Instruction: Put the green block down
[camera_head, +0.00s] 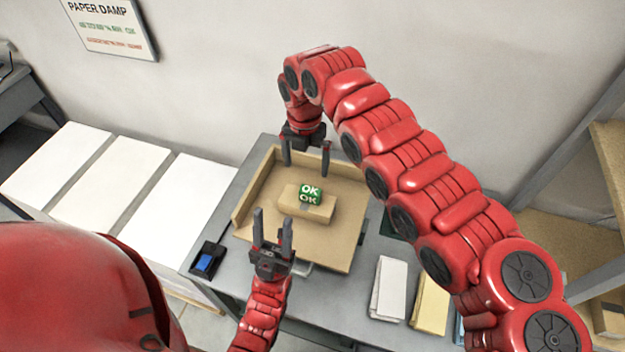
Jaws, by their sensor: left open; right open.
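The green block (311,193) is marked with white "OK" lettering. It sits on a small tan raised block (291,204) in the middle of a shallow tan tray (345,237) on the grey table. My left gripper (272,222) is open and empty, just in front of and to the left of the green block, with its fingers pointing away from me. My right gripper (306,160) is open and empty above the tray's back part, behind the green block, with its fingers pointing down. Neither gripper touches the green block.
A black box with a blue button (206,262) is on the grey table (232,277) left of the tray. White (389,288) and yellow (430,303) stacks lie at right. White paper stacks (178,208) stand further left. A sign (111,26) hangs on the wall.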

